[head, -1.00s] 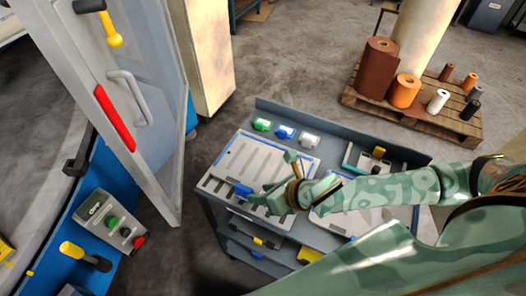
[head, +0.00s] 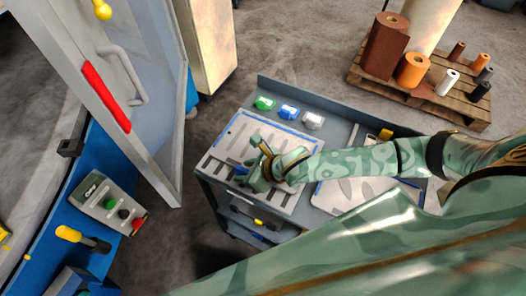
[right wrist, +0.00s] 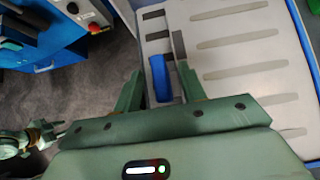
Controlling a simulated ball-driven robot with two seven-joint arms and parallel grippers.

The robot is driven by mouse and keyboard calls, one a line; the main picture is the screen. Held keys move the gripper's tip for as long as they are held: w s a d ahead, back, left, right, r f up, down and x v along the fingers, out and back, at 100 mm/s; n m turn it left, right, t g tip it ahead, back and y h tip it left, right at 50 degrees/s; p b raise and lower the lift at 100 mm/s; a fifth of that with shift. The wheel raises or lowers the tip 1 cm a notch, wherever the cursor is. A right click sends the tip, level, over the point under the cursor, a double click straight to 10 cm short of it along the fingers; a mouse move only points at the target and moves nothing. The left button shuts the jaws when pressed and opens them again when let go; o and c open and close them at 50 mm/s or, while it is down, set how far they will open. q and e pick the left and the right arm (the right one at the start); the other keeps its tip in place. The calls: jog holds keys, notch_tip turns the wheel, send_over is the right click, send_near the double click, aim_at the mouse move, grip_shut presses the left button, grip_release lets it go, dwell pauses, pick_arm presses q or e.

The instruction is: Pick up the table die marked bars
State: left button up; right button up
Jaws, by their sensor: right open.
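The die with bar-shaped slots (head: 300,160) is a pale flat plate with a blue edge, lying on the left part of the grey cart top. It also shows in the right wrist view (right wrist: 240,52). A blue grip (head: 241,170) stands at its near left side. My right gripper (head: 248,165) is open over this side of the plate. In the right wrist view the blue grip (right wrist: 188,78) shows between the two fingers, nearer the right one; contact cannot be told. A green arm end, apparently my left gripper (right wrist: 22,136), shows small at that view's left edge, its jaws unclear.
A second pale plate with leaf-shaped slots (head: 345,196) lies to the right, partly under my right arm. Green (head: 264,103), blue (head: 288,111) and white (head: 312,120) small blocks line the cart's back. A blue machine (head: 50,225) with an open door (head: 140,130) stands left.

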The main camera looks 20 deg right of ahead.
jog(key=x, duration=0.3)
jog(key=shift+f+b, duration=0.1)
jog(key=shift+b, duration=0.2)
grip_shut()
dwell(1.0)
